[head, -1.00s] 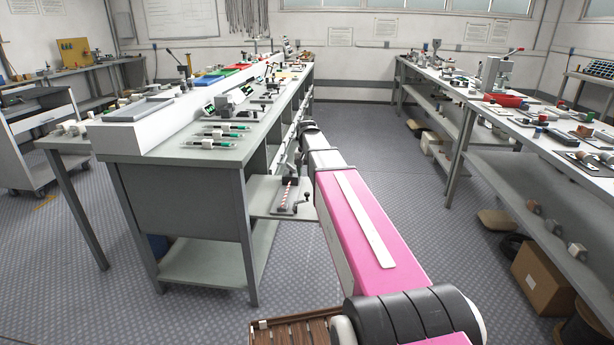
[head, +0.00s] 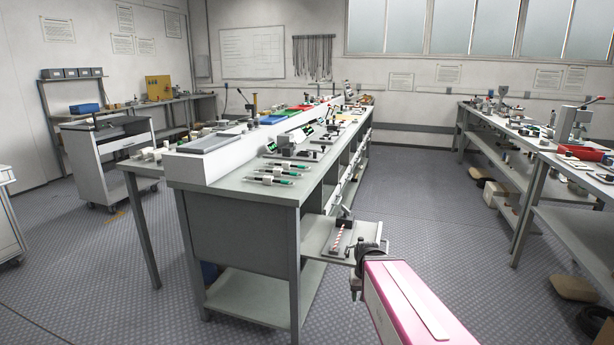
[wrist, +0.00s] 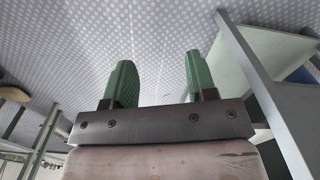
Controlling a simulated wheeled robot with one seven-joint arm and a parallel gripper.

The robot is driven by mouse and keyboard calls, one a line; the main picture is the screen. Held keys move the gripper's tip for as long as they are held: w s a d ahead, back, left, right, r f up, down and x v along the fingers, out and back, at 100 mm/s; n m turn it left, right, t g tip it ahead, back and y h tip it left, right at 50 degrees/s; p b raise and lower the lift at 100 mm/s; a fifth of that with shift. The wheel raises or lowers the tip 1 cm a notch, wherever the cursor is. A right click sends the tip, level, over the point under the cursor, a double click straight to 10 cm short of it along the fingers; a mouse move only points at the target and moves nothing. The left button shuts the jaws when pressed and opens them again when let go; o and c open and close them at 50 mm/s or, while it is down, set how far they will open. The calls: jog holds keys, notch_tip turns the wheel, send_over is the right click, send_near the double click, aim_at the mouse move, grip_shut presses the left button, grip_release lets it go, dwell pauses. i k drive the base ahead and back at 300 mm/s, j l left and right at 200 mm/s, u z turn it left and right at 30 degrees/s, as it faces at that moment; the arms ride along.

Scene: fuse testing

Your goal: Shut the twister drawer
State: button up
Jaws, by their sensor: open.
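The twister drawer (head: 314,235) is a grey board pulled out from the right side of the long workbench, below its top. On it stands a dark device with a red-and-white striped strip (head: 338,242) and a crank handle. My arm's dark end joint (head: 368,255) shows at the drawer's right outer edge; I cannot tell whether it touches. My gripper (wrist: 160,82) shows in the wrist view with two green fingers wide apart and nothing between them. The fingers cannot be made out in the head view.
The long workbench (head: 232,187) carries green-tipped tools and small devices. A bench leg (wrist: 265,85) and a pale panel stand right of the gripper in the wrist view. Another table (head: 545,155) stands at the right. The aisle floor (head: 420,215) between them is clear.

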aim_at(324, 239)
jog(key=l+u, duration=0.4)
jog(key=l, duration=1.25)
jog(key=i+l+u, duration=0.2)
jog(key=j, duration=0.1)
